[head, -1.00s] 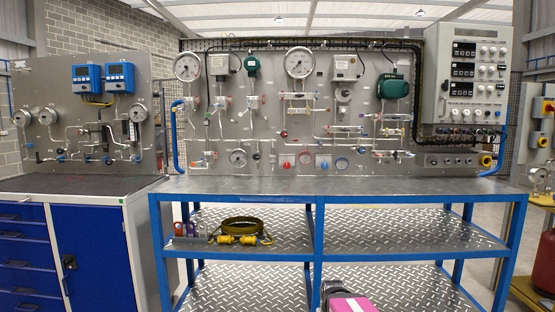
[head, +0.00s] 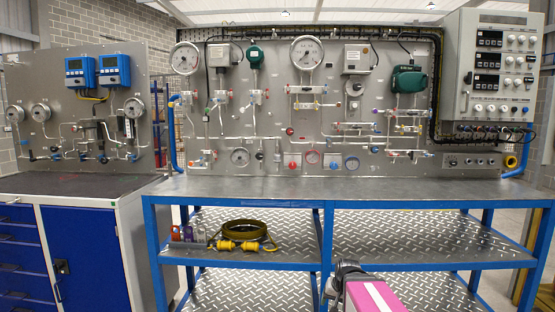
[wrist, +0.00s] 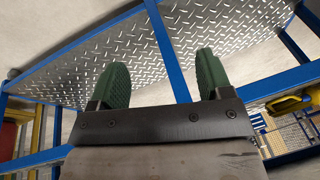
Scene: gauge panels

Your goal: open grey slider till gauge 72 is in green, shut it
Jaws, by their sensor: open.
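My gripper (wrist: 160,85) shows in the wrist view with two green fingers set wide apart and nothing between them. It faces the blue-framed bench and its tread-plate shelf, away from the panels. In the head view, the main gauge panel (head: 226,130) stands behind the bench, with several round gauges, among them a large one at upper middle (head: 307,53) and one at upper left (head: 185,58). The gauge numbers are too small to read, so I cannot tell which is gauge 72. I cannot make out a grey slider.
The bench top (head: 330,187) is clear. Its upper shelf (head: 420,233) holds a coiled yellow cable (head: 245,232) at left. A blue cabinet (head: 85,258) stands at left below a second panel (head: 70,115). A control box (head: 490,65) hangs at upper right.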

